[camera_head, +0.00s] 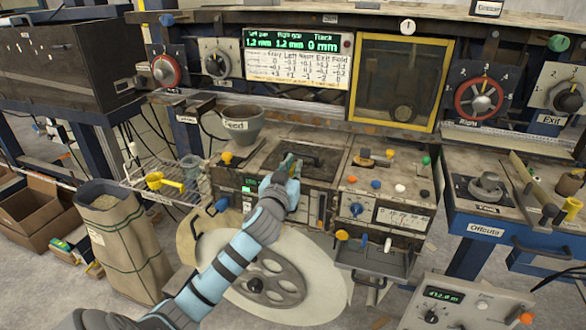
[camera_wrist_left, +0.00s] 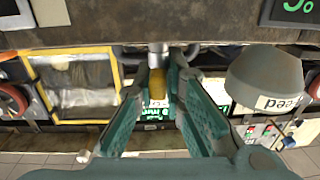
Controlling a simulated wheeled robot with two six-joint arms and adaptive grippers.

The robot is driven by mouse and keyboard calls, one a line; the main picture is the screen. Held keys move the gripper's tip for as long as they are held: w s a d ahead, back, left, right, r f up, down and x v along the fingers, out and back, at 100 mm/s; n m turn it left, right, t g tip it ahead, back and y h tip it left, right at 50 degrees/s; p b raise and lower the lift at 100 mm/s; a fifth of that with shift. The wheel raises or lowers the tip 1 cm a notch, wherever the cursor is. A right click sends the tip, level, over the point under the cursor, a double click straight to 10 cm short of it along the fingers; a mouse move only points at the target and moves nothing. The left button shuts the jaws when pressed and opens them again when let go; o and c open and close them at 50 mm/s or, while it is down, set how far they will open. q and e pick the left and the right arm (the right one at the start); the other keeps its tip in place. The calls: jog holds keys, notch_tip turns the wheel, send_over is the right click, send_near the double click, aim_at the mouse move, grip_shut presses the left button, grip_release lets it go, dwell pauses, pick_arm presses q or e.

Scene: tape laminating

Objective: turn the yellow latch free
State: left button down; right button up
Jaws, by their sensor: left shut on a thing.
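My left gripper (camera_head: 291,164) reaches over the dark recess in the middle of the machine's bench. In the left wrist view my gripper (camera_wrist_left: 157,78) has its two teal fingers on either side of the yellow latch (camera_wrist_left: 157,84), shut on it. The latch sits at the end of a short grey post. In the head view the fingers hide most or all of the latch. My right gripper is in neither view.
A grey Feed bowl (camera_head: 241,128) stands left of the gripper. A panel with small coloured knobs (camera_head: 378,184) lies to its right. A yellow-framed window (camera_head: 401,80) stands behind. A large spoked wheel (camera_head: 270,282) is below my arm.

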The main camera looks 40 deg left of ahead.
pick_arm(q)
jog(key=shift+f+n+g+y+b, duration=0.15)
jog(key=shift+n+g+y+b, duration=0.35)
jog(key=shift+y, duration=0.3)
jog(key=n+g+y+b, duration=0.4)
jog(key=g+b, duration=0.1)
jog(key=b, duration=0.2)
jog(key=n+g+y+b, duration=0.5)
jog(key=g+b, duration=0.1)
jog(key=b, duration=0.1)
jog(key=shift+n, duration=0.3)
jog(key=shift+n+g+y+b, duration=0.3)
jog(key=shift+n+g+b, duration=0.75)
jog(key=shift+g, duration=0.65)
jog(key=shift+r+n, duration=0.2)
jog(key=shift+n, duration=0.05)
jog(key=c, duration=1.7)
grip_release()
jog(key=d, duration=1.2)
jog(key=shift+s, duration=0.25)
